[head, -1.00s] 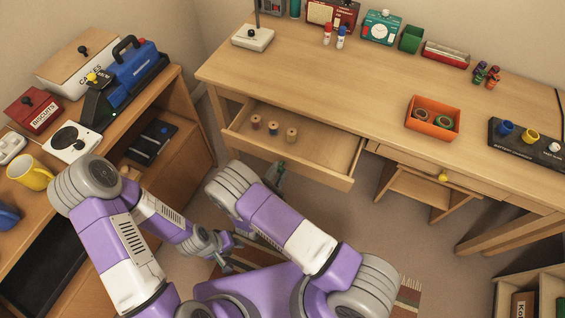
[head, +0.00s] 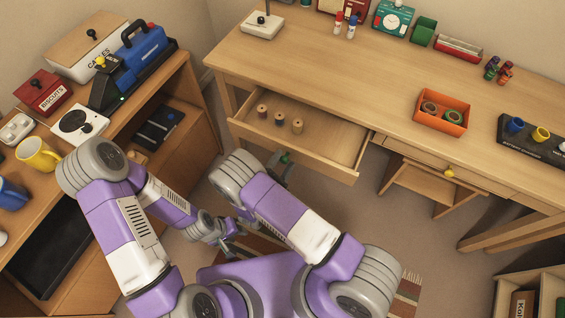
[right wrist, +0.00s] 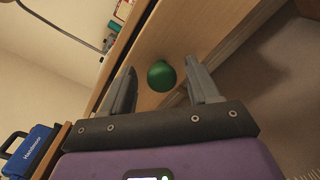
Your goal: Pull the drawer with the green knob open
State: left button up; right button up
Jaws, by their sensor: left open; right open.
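The drawer (head: 335,139) with the green knob is pulled well out from under the desk, at the middle of the head view. It holds several small spools (head: 280,117). The green knob (right wrist: 161,76) shows clearly in the right wrist view; in the head view it is small and partly hidden by my right arm. My right gripper (right wrist: 161,68) is open, with one finger on each side of the knob and visible gaps to both. My left gripper (head: 240,240) is low at the left of my base, empty and away from the drawer.
A second, shut drawer with a yellow knob (head: 449,172) is to the right. On the desk (head: 340,75) stand an orange tray (head: 442,110) and several small items at the back. A crowded side cabinet (head: 175,90) is close on the left.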

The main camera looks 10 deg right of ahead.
notch_tip(320, 180, up, 10)
jog(key=p, duration=0.3)
jog(key=shift+f, duration=0.15)
dwell(0.3)
